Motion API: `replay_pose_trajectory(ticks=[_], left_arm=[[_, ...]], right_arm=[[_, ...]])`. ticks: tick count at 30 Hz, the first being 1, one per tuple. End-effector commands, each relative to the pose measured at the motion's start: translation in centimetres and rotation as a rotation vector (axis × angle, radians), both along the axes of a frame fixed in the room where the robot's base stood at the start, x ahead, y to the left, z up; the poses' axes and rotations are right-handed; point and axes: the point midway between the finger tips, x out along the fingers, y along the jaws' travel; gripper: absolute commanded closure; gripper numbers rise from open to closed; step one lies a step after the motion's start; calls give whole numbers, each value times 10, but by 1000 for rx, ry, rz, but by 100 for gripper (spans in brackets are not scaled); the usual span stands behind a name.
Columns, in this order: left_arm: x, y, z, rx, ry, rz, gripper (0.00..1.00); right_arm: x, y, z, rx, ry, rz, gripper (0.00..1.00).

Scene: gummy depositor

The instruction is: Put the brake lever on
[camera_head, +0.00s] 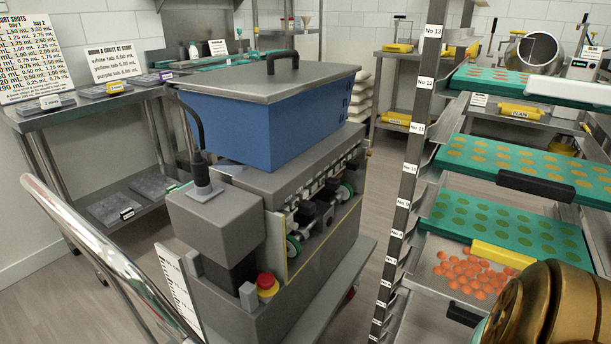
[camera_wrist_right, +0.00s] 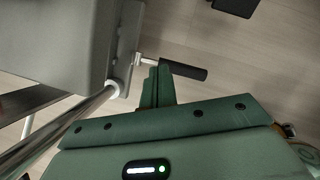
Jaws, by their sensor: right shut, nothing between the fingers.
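In the right wrist view, a black-gripped lever (camera_wrist_right: 184,71) with a short bright metal stem sticks out to the right from a grey bracket (camera_wrist_right: 128,45); it looks like the brake lever. My right gripper (camera_wrist_right: 156,68) has its green fingers together, empty, with the tips right by the lever's stem and the inner end of its black grip. I cannot tell whether they touch it. I cannot make out the lever in the head view. The grey and blue depositor machine (camera_head: 270,118) stands on its cart in the head view. My left gripper is not in view.
A chrome push handle (camera_head: 105,250) curves along the left of the machine; a chrome tube (camera_wrist_right: 75,128) also runs close to my right gripper. A rack with green trays (camera_head: 500,222) stands at the right. Shelves (camera_head: 75,120) line the left wall. Floor shows between them.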

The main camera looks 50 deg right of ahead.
Motion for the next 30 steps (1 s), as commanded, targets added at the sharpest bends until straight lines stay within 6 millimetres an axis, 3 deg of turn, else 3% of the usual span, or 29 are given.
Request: replay_pose_trajectory(ticks=[13,30], left_arm=[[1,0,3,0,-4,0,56],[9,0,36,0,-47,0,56]], right_arm=[[2,0,4,0,-2,-1,100],[27,3,44,0,-1,0,100]])
